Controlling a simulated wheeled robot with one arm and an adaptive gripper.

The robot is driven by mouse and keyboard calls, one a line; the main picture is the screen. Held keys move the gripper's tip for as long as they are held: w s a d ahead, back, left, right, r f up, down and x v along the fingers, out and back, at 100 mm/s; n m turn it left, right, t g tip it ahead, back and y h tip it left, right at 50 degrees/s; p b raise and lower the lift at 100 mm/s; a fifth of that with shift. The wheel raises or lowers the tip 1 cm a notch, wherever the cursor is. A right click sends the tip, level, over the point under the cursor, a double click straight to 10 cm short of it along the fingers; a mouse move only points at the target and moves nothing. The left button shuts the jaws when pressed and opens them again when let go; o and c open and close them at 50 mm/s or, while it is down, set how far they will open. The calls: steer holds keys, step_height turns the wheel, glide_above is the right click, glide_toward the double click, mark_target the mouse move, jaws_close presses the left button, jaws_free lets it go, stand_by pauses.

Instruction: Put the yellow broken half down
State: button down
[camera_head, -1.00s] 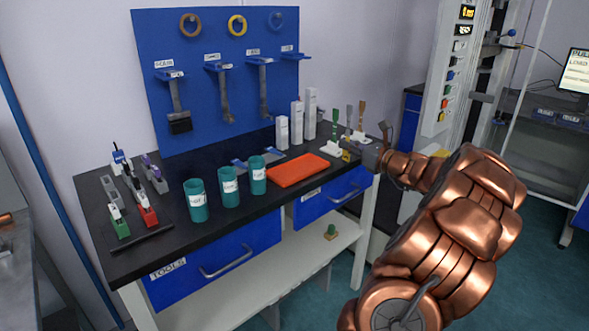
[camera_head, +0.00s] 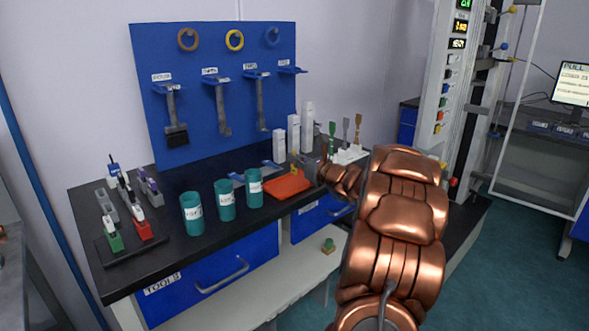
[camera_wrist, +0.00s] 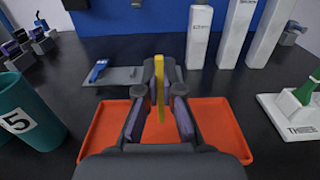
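My gripper (camera_wrist: 160,93) is shut on the yellow broken half (camera_wrist: 160,88), a thin upright yellow strip between the two fingers in the wrist view. The orange tray (camera_wrist: 227,125) lies below and around the gripper in that view. In the head view, my gripper (camera_head: 308,170) is over the right part of the orange tray (camera_head: 283,188), and the yellow piece shows only as a small spot. Whether the piece touches the tray cannot be told.
Teal cups (camera_head: 225,200) stand left of the tray. White blocks (camera_head: 293,133) stand behind it, and a white stand with specimens (camera_head: 349,154) is to the right. A grey plate with a blue item (camera_wrist: 98,72) lies behind the tray. A rack (camera_head: 139,237) holds tools at far left.

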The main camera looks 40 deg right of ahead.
mark_target(295, 174)
steer(key=shift+d+f, duration=0.1)
steer(key=shift+f, duration=1.3)
steer(key=shift+f, duration=0.2)
steer(key=c, duration=1.3)
jaws_free()
steer(key=shift+s+r, duration=0.1)
steer(key=shift+r, duration=0.05)
steer(key=shift+r, duration=0.1)
steer(key=s, duration=1.2)
